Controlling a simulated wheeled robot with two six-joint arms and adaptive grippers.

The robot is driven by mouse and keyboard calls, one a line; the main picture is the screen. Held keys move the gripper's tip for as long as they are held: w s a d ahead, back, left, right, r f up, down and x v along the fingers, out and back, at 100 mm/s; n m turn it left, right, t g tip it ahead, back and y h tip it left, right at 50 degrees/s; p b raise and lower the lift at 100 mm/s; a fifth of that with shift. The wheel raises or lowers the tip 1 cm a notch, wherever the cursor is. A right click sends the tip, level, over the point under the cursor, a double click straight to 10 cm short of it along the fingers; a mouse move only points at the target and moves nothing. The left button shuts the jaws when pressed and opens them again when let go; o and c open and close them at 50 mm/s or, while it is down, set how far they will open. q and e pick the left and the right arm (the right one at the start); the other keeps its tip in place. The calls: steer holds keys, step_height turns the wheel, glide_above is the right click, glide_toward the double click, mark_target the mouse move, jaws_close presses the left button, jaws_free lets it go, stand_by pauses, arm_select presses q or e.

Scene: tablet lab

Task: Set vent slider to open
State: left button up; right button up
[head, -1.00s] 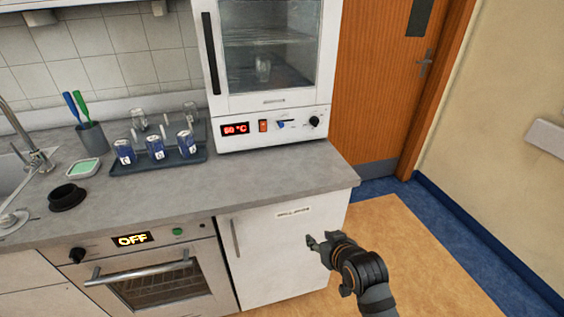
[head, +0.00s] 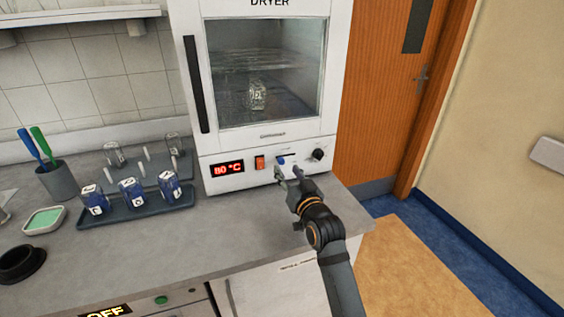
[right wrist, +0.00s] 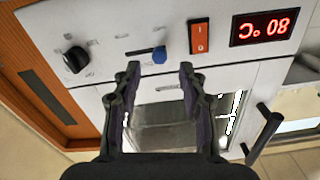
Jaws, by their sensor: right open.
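The vent slider has a blue knob (head: 281,160) on the white dryer's front panel, at the left end of a dark slot (head: 291,155). In the right wrist view, which is turned over, the blue knob (right wrist: 159,55) sits at the right end of the slot. My right gripper (head: 287,173) is open and empty, just in front of the panel near the knob. In the right wrist view the fingertips (right wrist: 160,70) stand either side of the knob's line, apparently just short of it. The slot's labels are too small to read. My left gripper is not in view.
The dryer (head: 192,95) stands on the grey counter (head: 215,235). Beside the slider are an orange rocker switch (head: 260,162), a black dial (head: 318,154) and a red display (head: 227,168) reading 80 °C. A tray (head: 135,207) with blue-labelled vessels stands to the left.

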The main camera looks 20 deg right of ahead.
mark_target(282, 162)
steer(key=w, duration=0.4)
steer(key=shift+w+r, duration=0.1)
steer(key=shift+w, duration=0.5)
steer(key=shift+c, duration=0.8)
steer(key=c, duration=0.5)
steer(key=shift+c, duration=1.1)
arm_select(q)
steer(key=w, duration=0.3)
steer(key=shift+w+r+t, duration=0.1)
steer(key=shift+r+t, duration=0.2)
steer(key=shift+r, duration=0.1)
arm_select(e)
jaws_close()
